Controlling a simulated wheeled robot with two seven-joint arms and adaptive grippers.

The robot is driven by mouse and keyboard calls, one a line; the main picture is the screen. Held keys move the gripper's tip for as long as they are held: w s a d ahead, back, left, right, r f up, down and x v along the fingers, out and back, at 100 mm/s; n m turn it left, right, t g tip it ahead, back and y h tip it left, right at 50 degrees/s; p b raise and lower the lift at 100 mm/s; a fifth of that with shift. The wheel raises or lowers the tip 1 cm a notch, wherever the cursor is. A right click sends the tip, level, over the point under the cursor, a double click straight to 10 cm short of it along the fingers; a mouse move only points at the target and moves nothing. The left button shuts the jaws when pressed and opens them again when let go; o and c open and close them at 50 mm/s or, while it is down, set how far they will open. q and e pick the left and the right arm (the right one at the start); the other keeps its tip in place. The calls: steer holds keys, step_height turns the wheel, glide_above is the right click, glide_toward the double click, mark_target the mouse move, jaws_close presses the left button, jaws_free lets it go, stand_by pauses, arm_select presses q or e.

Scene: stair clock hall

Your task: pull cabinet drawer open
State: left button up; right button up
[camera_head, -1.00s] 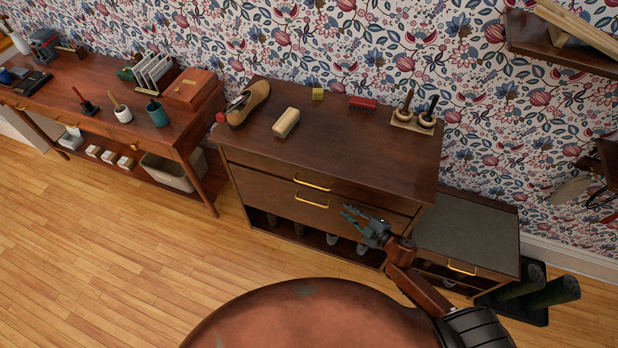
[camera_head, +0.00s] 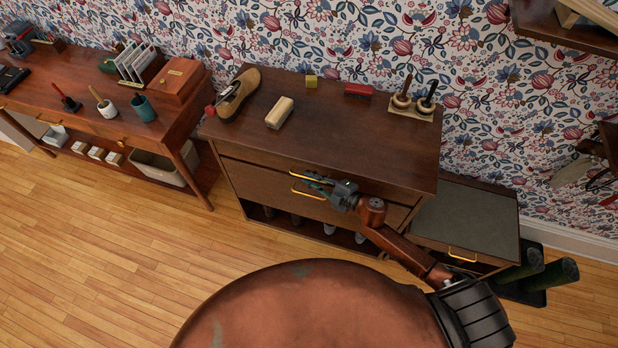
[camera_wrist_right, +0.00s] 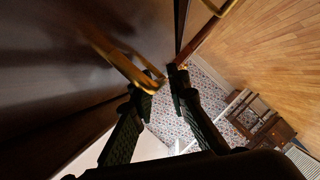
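The dark wooden cabinet (camera_head: 330,135) stands against the wall, with two drawer fronts above an open lower shelf; both drawers look closed. The upper drawer has a gold bar handle (camera_head: 300,172), and the lower drawer has another gold handle (camera_head: 300,191). My right gripper (camera_head: 311,181) is at the drawer fronts, its fingertips by the two handles. In the right wrist view, the fingers (camera_wrist_right: 164,84) are apart, with one gold handle (camera_wrist_right: 118,62) by the left fingertip; contact is unclear. A second gold bar (camera_wrist_right: 221,8) shows at the top. My left gripper is out of view.
A lower cabinet (camera_head: 465,222) adjoins right; a table (camera_head: 75,100) stands left. The floor in front is open.

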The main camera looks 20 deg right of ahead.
steer(key=shift+w+a, duration=0.2)
steer(key=shift+w, duration=0.1)
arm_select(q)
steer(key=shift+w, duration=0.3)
arm_select(e)
jaws_close()
